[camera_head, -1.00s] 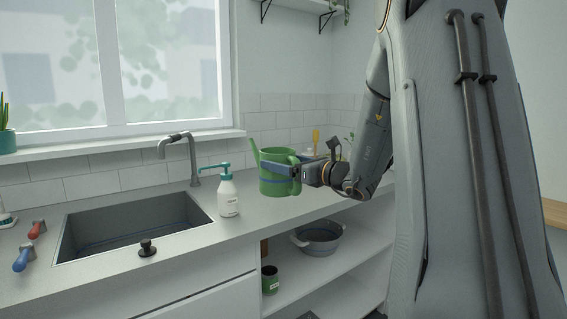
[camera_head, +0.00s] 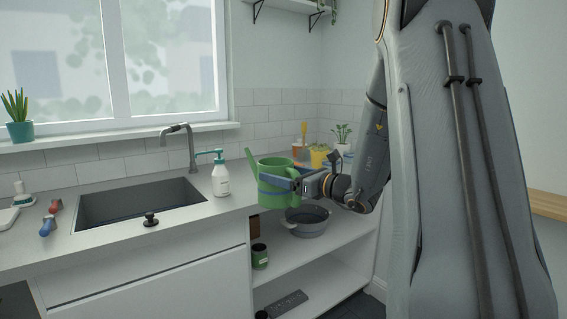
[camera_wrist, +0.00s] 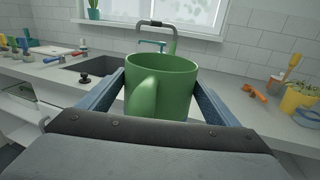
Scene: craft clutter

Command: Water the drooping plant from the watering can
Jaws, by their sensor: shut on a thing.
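The green watering can (camera_head: 272,190) is upright in the head view, its spout pointing up and left. My gripper (camera_head: 278,182) is shut around its body, with a blue finger on each side in the wrist view (camera_wrist: 159,80). The can appears held off the counter, near its front edge. A yellow pot (camera_head: 319,156) with a plant stands on the back right of the counter, partly hidden. A small leafy plant (camera_head: 342,133) shows beside it. An upright spiky plant (camera_head: 15,104) in a teal pot is on the windowsill.
A soap bottle (camera_head: 221,180) stands beside the sink (camera_head: 135,203) and tap (camera_head: 190,150). Tools with red and blue handles (camera_head: 48,225) lie left of the sink. A grey basin (camera_head: 307,224) sits on the shelf below. An orange item (camera_wrist: 254,91) lies on the counter.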

